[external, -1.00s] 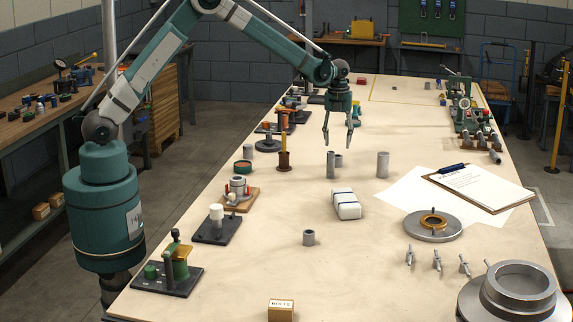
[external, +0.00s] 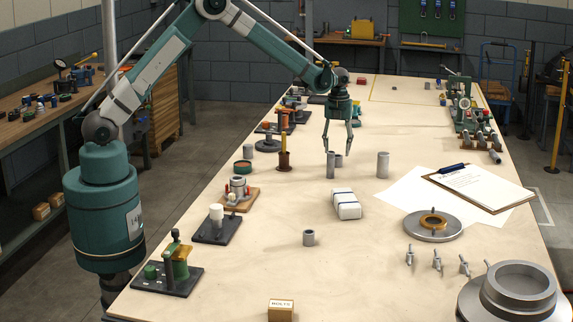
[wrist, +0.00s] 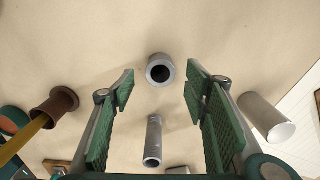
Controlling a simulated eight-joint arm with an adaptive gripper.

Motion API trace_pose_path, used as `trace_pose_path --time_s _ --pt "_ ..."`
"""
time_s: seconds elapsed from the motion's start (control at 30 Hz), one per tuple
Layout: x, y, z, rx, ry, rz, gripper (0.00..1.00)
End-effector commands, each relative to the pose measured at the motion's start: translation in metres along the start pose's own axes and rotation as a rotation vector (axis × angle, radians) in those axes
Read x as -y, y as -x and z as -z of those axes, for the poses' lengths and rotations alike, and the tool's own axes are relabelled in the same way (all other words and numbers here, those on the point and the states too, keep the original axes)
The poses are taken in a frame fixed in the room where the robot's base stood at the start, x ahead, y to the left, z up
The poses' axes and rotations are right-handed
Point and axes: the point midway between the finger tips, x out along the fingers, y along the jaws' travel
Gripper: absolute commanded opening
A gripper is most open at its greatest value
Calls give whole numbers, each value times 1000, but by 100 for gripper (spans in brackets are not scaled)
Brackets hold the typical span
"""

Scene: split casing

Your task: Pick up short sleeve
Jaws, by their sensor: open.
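A short grey sleeve (external: 338,160) stands upright on the table, partly hidden behind a taller thin grey tube (external: 331,166). In the wrist view the short sleeve (wrist: 160,70) shows its open top, roughly centred between the fingertips, and the thin tube (wrist: 153,140) is below it. My gripper (external: 337,152) is open and empty, just above these two. Its fingers (wrist: 159,85) are spread wide to either side of the sleeve. Another short grey sleeve (external: 308,238) stands alone nearer the camera.
A wider grey cylinder (external: 383,165) stands to the right. A brown cup (external: 284,161) with a yellow rod is to the left. A white package (external: 346,205) lies in front, and a clipboard (external: 480,187) with papers lies farther right. The table behind the sleeve is largely clear.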

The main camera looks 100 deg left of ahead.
Motion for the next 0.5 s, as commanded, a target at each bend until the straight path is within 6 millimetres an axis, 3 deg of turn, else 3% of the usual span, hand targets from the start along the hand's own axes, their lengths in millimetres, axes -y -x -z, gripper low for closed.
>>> trace_pose_path --time_s 0.27,0.5 --pt "0 0 0 0 0 0 46" --pt "0 -17 -1 0 0 0 46"
